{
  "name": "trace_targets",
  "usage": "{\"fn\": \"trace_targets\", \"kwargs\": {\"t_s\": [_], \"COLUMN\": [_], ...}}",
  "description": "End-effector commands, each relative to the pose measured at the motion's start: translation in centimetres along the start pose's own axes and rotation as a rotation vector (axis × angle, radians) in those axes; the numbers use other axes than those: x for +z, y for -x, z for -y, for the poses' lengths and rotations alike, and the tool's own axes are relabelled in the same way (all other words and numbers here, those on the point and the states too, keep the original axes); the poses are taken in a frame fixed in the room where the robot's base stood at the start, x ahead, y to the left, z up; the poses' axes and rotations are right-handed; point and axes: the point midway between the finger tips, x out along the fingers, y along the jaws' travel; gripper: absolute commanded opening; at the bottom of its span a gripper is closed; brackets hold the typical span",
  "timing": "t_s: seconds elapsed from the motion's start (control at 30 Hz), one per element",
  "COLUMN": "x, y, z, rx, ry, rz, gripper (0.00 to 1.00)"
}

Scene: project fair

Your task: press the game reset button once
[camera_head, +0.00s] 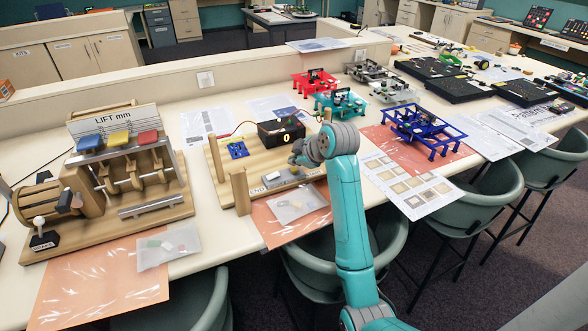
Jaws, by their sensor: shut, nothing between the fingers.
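My gripper (293,160) is shut and empty, over the game just in front of the black box. My wrist covers the game's right part. Whether the gripper touches anything cannot be told.
A wooden cam machine (130,178) labelled LIFT mm stands to the left. A blue frame (422,130), with red and teal ones behind, stands to the right. A clear bag (297,204) lies in front of the game. Chairs (468,203) line the bench's front edge.

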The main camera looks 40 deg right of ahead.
Motion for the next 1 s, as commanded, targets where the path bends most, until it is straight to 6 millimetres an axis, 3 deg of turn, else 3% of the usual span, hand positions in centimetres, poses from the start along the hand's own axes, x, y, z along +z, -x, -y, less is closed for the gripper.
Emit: {"fn": "trace_targets", "kwargs": {"t_s": [0.37, 1.0], "x": [-0.2, -2.6], "y": [0.2, 3.5], "z": [-0.2, -2.6], "rx": [0.0, 0.0], "ry": [0.0, 0.0], "rz": [0.0, 0.0], "gripper": [0.0, 0.0]}}
